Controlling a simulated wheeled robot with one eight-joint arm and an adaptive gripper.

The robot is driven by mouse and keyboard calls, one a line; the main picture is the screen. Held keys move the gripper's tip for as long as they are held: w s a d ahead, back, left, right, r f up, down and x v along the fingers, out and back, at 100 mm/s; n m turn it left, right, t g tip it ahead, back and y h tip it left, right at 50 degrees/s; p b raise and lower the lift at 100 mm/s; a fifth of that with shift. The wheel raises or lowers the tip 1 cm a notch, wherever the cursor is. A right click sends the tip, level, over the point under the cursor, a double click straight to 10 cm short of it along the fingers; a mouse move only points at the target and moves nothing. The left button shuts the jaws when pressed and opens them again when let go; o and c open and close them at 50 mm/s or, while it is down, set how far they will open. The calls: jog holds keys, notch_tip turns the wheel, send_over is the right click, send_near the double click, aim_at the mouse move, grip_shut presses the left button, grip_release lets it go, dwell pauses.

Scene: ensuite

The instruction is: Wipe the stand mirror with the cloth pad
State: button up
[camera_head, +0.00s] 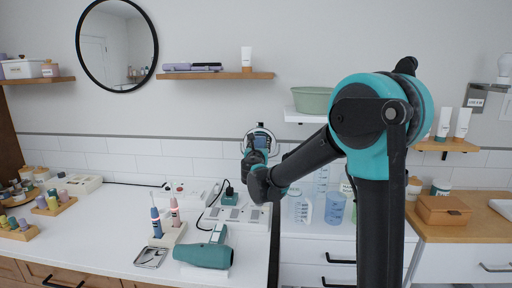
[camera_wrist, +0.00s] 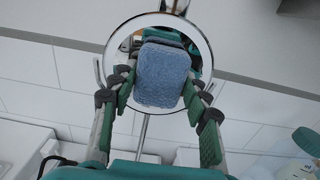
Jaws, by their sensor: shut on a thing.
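The stand mirror (camera_wrist: 205,50) is round with a pale rim and a thin stand, in the wrist view at the upper middle. In the head view the mirror (camera_head: 247,133) shows only in part behind my gripper. My gripper (camera_wrist: 160,85) is shut on the blue cloth pad (camera_wrist: 162,75), with a green finger on each side of it. The pad is in front of the mirror glass and covers much of it. I cannot tell whether it touches the glass. In the head view my gripper (camera_head: 258,150) hides most of the pad.
A teal hair dryer (camera_head: 203,253) and two electric toothbrushes in a holder (camera_head: 167,236) stand on the left counter. A shelf with a green basin (camera_head: 312,100) is above right.

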jog(key=d, duration=0.4)
jog(key=shift+a, duration=0.1)
jog(key=a, duration=0.8)
jog(key=shift+w, duration=0.15)
dwell(0.7)
jog(key=s, duration=0.6)
jog(key=shift+a, duration=0.15)
dwell(0.4)
jog(key=shift+s, duration=1.5)
